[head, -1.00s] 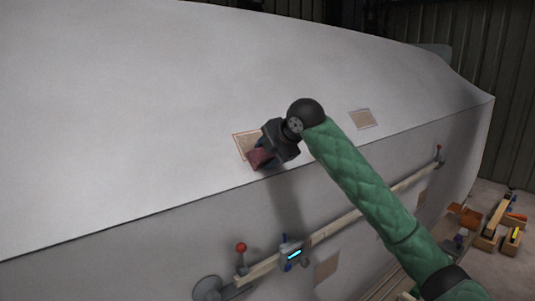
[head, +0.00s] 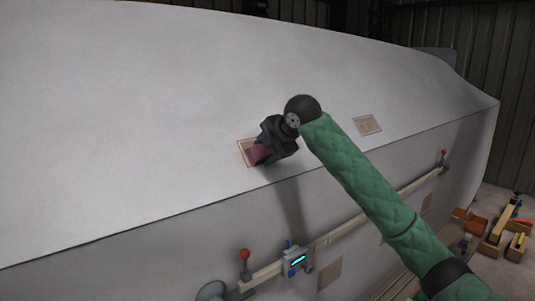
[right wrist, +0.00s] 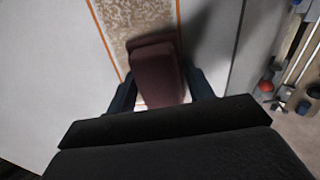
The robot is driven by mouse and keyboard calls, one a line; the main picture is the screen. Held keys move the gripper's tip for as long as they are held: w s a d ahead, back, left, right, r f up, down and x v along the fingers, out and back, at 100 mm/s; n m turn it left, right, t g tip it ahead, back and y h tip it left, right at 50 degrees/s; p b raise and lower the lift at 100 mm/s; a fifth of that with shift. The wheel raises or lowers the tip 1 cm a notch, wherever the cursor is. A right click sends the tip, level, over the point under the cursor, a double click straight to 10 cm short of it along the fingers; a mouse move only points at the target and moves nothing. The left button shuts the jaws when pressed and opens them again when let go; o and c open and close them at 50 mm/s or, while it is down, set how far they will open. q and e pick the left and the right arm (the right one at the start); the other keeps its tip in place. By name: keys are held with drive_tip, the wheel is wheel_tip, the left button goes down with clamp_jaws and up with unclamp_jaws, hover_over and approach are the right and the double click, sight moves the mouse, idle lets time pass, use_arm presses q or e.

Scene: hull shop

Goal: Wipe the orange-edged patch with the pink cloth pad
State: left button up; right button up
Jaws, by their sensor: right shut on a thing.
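The orange-edged patch (head: 243,147) is a tan square with an orange border on the white hull, just above the hull's edge line. In the right wrist view the patch (right wrist: 137,20) shows mottled tan between orange lines. My right gripper (head: 263,149) is shut on the pink cloth pad (head: 260,154) and holds it over the patch. In the right wrist view the pad (right wrist: 156,72) sits between the two fingers, lying over part of the patch. Whether it touches the surface I cannot tell. My left gripper is not in view.
Another tan patch (head: 367,125) lies to the right on the hull, and one (head: 330,272) lower on the side. A wooden rail with a red-knobbed clamp (head: 244,254) and a device with a lit display (head: 297,261) runs below. Wooden boxes (head: 497,238) stand at the right.

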sight(253, 136)
drive_tip(key=shift+w+a+r, duration=0.4)
drive_tip(key=shift+w+r, duration=0.15)
drive_tip(key=shift+r, duration=0.25)
drive_tip(key=shift+w+a+r, duration=0.45)
drive_tip(key=shift+w+r, duration=0.15)
drive_tip(key=shift+r, duration=0.15)
drive_tip(key=shift+w+a+r, duration=0.4)
drive_tip(key=shift+w+r, duration=0.15)
drive_tip(key=shift+r, duration=0.25)
drive_tip(key=shift+s+d+f+b, duration=0.35)
drive_tip(key=shift+s+d+f, duration=0.4)
drive_tip(key=shift+f, duration=0.45)
drive_tip(key=shift+s+d+f+b, duration=0.35)
drive_tip(key=shift+s+d+f, duration=0.15)
drive_tip(key=shift+s+f, duration=0.65)
drive_tip(key=shift+s+d+f+b, duration=0.35)
drive_tip(key=shift+s+d+f, duration=0.35)
drive_tip(key=shift+f, duration=0.6)
drive_tip(key=o, duration=0.3)
drive_tip(key=c, duration=0.3)
drive_tip(key=shift+s+r, duration=0.1)
drive_tip(key=shift+r, duration=0.05)
drive_tip(key=shift+s+d+r+p, duration=0.2)
drive_tip(key=shift+s+r+p, duration=0.05)
drive_tip(key=shift+s+p, duration=0.15)
drive_tip(key=shift+w, duration=0.15)
